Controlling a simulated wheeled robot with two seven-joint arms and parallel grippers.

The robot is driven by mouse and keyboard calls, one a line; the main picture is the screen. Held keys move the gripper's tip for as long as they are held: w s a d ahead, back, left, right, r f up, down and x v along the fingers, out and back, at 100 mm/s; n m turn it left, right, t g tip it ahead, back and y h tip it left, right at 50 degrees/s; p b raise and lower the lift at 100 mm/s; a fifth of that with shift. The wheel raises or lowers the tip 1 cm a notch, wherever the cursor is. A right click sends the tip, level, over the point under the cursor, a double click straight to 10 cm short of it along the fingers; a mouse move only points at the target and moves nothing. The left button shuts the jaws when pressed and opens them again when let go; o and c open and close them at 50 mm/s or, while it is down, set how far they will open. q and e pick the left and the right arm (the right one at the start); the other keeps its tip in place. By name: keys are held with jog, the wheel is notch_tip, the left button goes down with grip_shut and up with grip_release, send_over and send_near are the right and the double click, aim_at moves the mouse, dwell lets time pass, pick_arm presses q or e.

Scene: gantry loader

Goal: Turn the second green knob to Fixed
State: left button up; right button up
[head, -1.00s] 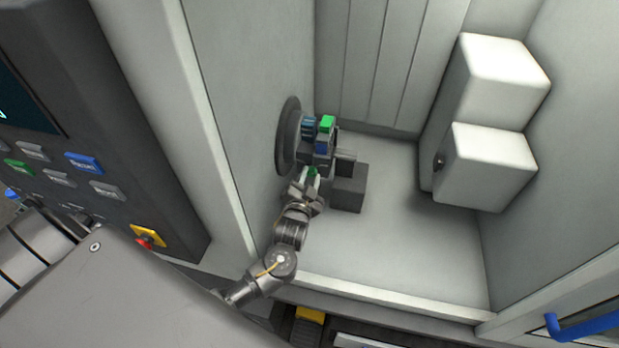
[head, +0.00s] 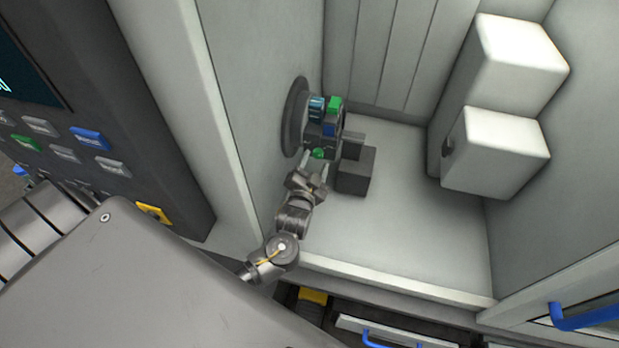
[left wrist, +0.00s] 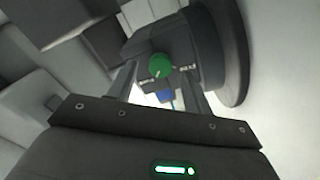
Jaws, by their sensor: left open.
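A round green knob (head: 318,153) sits on the near face of the dark chuck unit in the machine chamber. In the left wrist view the knob (left wrist: 160,65) shows a white pointer line toward its lower left, with small unreadable labels on both sides. A second green part (head: 333,104) shows on the unit's upper side, near blue parts. My left gripper (head: 310,168) is open in front of the near knob. In the left wrist view its fingers (left wrist: 161,92) stand apart on either side, just short of the knob, not gripping it. My right gripper is not in view.
The chuck unit stands out from a dark round disc (head: 294,117) on the left wall. A dark block (head: 355,172) is just right of my gripper. White boxes (head: 495,150) stand at the right. A control panel (head: 90,110) is outside, left. The chamber floor (head: 420,235) is clear.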

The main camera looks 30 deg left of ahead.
pick_arm(q)
jog(key=b+v, duration=0.2)
jog(key=v, duration=0.7)
